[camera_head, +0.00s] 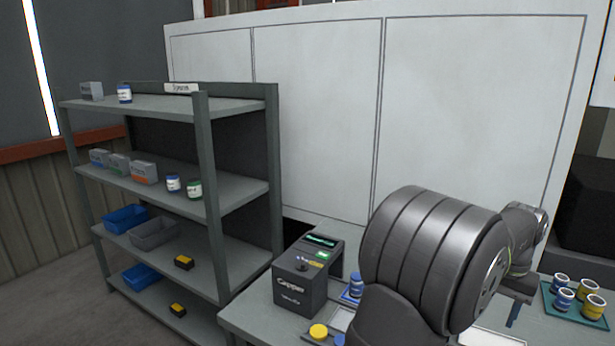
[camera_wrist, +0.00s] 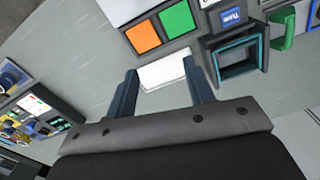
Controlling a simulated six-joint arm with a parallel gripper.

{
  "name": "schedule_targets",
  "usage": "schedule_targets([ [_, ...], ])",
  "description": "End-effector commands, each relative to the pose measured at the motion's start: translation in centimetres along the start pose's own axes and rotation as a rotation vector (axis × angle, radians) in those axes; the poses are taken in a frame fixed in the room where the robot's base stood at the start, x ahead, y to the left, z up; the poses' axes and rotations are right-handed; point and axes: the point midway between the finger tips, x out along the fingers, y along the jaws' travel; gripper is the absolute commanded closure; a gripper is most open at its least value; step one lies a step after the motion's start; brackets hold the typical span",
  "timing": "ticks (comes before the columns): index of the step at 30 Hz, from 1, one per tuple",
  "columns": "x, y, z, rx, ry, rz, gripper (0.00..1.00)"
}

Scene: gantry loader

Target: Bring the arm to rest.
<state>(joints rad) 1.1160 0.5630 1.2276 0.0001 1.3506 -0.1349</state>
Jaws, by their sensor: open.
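My arm fills the right foreground of the head view as a large dark grey jointed body above the worktable. My gripper (camera_wrist: 161,68) shows in the wrist view with its two dark blue-grey fingers spread wide apart. It is open, with nothing clasped. A white flat patch (camera_wrist: 163,74) shows between the fingers, but I cannot tell its distance from them. In the head view my arm covers much of the table's middle, and the fingers are not clear there.
The grey table (camera_head: 254,318) bears a dark capper machine (camera_head: 301,275) at left and a green tray (camera_head: 549,298) of jars at right. A stocked shelf rack (camera_head: 207,160) stands left. The wrist view shows orange (camera_wrist: 142,37) and green (camera_wrist: 177,20) squares and a dark square frame (camera_wrist: 235,57).

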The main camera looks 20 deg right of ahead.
Motion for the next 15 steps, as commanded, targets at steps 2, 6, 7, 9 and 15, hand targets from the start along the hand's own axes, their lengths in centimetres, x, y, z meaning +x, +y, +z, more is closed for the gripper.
schedule_targets([
  [2, -1.8, 0.0, -0.1, 0.0, 0.004, 0.001, 0.51],
  [6, -4.6, 0.0, -0.1, 0.0, 0.004, 0.001, 0.51],
  [7, -5.1, 0.0, 0.0, 0.0, 0.002, 0.0, 0.51],
  [9, -4.0, -1.3, -0.6, -0.014, 0.001, -0.007, 0.51],
  [15, -1.9, -4.5, -2.0, -0.047, 0.016, -0.026, 0.51],
])
